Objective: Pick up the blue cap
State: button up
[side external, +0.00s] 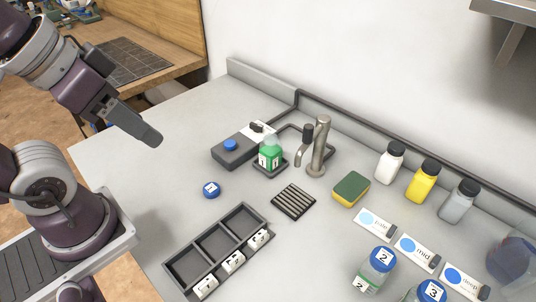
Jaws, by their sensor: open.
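A blue cap (211,190) with a white label marked 1 lies on the grey worktop, left of centre, above the segmented tray. My gripper (145,131) is open and empty, raised at the upper left, to the left of the cap and apart from it. From this side its fingers overlap, so the gap between them is hard to see. A bottle of green liquid (270,154) labelled 1 stands to the upper right of the cap. Its top shows no blue cap.
A dark tray (195,272) with three compartments lies below the cap. Blue-capped bottles 2 (376,266) and 3 (428,293) are at right.

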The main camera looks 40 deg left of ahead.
jog(key=shift+o, duration=0.9)
